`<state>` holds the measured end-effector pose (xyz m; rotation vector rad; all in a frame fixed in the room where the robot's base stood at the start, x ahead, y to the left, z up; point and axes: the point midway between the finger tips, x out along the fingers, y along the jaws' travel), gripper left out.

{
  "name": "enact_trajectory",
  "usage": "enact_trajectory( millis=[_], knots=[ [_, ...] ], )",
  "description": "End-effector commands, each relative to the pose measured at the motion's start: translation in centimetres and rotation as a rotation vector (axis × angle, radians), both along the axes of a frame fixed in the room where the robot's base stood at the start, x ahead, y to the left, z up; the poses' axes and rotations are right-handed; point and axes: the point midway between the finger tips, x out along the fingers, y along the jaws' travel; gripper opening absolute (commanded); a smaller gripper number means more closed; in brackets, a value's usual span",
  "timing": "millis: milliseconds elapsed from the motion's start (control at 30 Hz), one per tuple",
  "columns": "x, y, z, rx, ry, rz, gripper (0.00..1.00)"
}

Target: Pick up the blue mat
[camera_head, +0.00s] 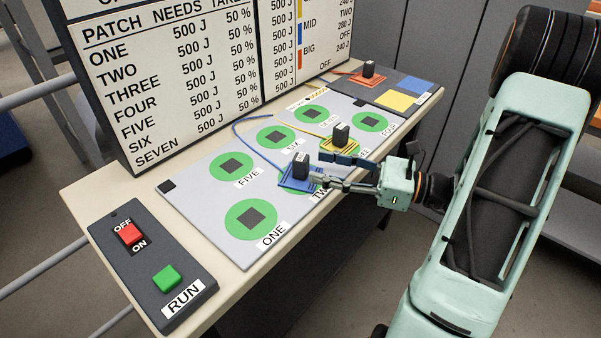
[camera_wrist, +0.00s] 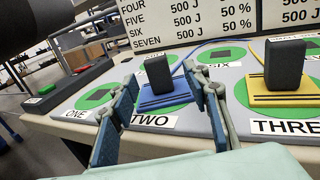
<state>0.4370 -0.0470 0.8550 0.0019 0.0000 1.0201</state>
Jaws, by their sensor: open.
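The blue mat (camera_head: 291,181) lies on the green circle labelled TWO, with an upright black block (camera_head: 301,165) on it and a blue cable running from it. It also shows ahead in the wrist view (camera_wrist: 163,101). My gripper (camera_head: 327,169) is open and empty, at the right side of the mat in the head view. In the wrist view its two blue-padded fingers stand apart, with the mat and block appearing between them, beyond the fingertips. I cannot tell whether a finger touches the mat.
A yellow mat (camera_head: 340,148) with a black block lies close by, on circle THREE. A red mat (camera_head: 367,80) sits at the far end beside flat blue (camera_head: 417,84) and yellow squares. A switch panel (camera_head: 147,262) stands at the near end. An upright sign board (camera_head: 165,80) backs the table.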

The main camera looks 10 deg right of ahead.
Motion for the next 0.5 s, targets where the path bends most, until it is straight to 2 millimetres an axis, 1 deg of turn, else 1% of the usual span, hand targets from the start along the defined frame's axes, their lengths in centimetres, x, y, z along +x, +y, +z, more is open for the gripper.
enact_trajectory(
  millis=[167,300,400,500],
  knots=[
    [0.6,1.3,0.0,-0.001,-0.002,0.003,0.43],
    [1.5,3.3,0.2,-0.002,-0.003,0.004,0.43],
    [2.3,4.4,0.2,-0.002,-0.001,0.003,0.43],
    [2.6,5.0,0.3,-0.001,-0.001,0.002,0.43]
  ],
)
